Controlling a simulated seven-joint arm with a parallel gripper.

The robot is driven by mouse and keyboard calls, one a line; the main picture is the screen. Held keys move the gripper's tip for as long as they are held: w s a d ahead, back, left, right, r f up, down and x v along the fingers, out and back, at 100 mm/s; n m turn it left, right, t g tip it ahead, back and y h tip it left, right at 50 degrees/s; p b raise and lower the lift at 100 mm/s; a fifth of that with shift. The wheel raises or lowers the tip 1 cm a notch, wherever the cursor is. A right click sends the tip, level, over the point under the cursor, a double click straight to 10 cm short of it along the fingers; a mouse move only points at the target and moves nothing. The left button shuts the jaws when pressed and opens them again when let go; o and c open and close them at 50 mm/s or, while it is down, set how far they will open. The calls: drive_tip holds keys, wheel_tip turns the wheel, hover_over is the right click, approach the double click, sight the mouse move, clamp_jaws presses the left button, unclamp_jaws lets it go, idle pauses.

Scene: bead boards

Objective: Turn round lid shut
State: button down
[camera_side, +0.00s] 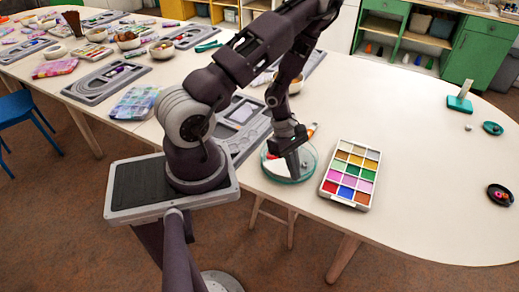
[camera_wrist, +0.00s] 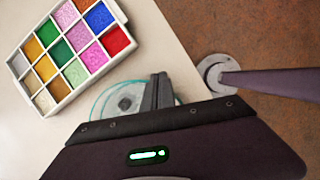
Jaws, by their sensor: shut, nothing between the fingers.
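A clear round lid or shallow dish (camera_side: 304,154) with a teal rim lies near the table's front edge; I cannot tell which it is. In the wrist view the clear round piece (camera_wrist: 100,100) shows a grey round part near its middle. My gripper (camera_side: 294,174) points down inside the outline of the round piece in the side view, fingers shut and empty. In the wrist view the fingers (camera_wrist: 161,80) stand together beside the grey part and hide the right side of the round piece. Whether they touch it is unclear.
A white tray of coloured bead compartments (camera_side: 322,186) stands just right of the round piece. Grey bead boards (camera_side: 105,81) and bowls fill the left. A teal disc (camera_side: 492,128) and a dark dish (camera_side: 499,195) lie far right. The table between is clear.

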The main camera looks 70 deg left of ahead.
drive_tip(key=c, duration=2)
unclamp_jaws()
drive_tip(key=v, duration=0.6)
drive_tip(key=shift+a+r, duration=0.25)
drive_tip(key=shift+r, duration=0.1)
drive_tip(key=o, duration=0.7)
drive_tip(key=w+a+m, duration=0.2)
drive_tip(key=w, duration=0.1)
drive_tip(key=w+a, duration=0.1)
drive_tip(key=shift+w+a+r+m+h, duration=0.25)
drive_tip(key=shift+w+a+m+h, duration=0.05)
drive_tip(key=shift+m, duration=0.1)
drive_tip(key=shift+o, duration=0.6)
drive_tip(key=shift+w+a+m+g, duration=0.2)
drive_tip(key=shift+a+m, duration=0.2)
drive_tip(key=shift+a, duration=0.2)
drive_tip(key=shift+w+a+m+g, duration=0.15)
drive_tip(key=shift+a+m, duration=0.25)
drive_tip(key=shift+a, duration=0.2)
drive_tip(key=a, duration=0.1)
drive_tip(key=s+a+m+g, duration=0.1)
drive_tip(key=a+m, duration=0.1)
drive_tip(key=shift+s+a+g, duration=0.25)
drive_tip(key=shift+s+a, duration=0.05)
drive_tip(key=shift+a, duration=0.1)
drive_tip(key=shift+s+f, duration=0.2)
drive_tip(key=shift+f, duration=0.05)
drive_tip(key=x, duration=0.6)
drive_tip(key=shift+f, duration=0.15)
clamp_jaws()
